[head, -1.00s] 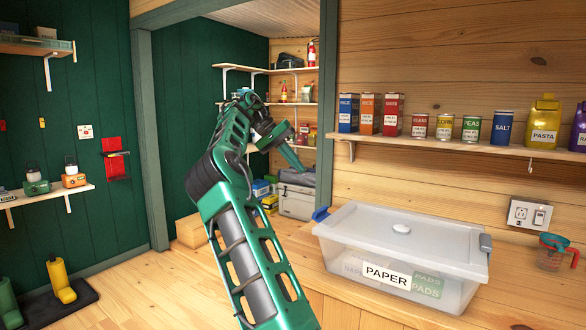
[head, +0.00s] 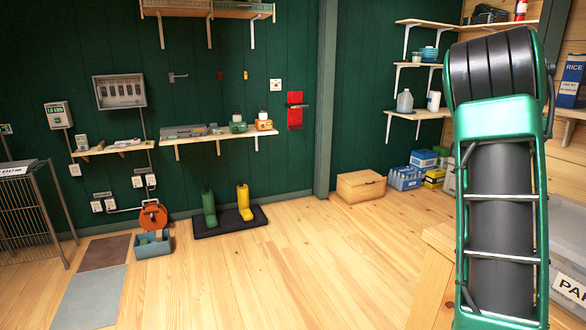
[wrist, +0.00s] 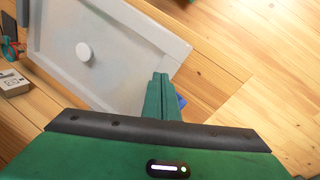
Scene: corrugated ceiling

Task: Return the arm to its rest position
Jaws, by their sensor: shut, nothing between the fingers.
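My gripper (wrist: 160,98) shows in the wrist view with its green fingers together and nothing between them. It is above the clear storage box's lid (wrist: 115,50), near the box's edge; I cannot tell the exact height. In the head view my green and black arm stands tall at the right, and my gripper is out of sight there. The clear box (head: 568,240) shows only in part behind the arm at the right edge.
A wooden counter (head: 432,270) runs beside my arm at the right. Shelves (head: 420,113) and a blue "RICE" box (head: 570,82) are behind it. A wooden crate (head: 361,187), a boot mat (head: 230,221) and a wire cage (head: 30,215) stand on the floor. The middle floor is clear.

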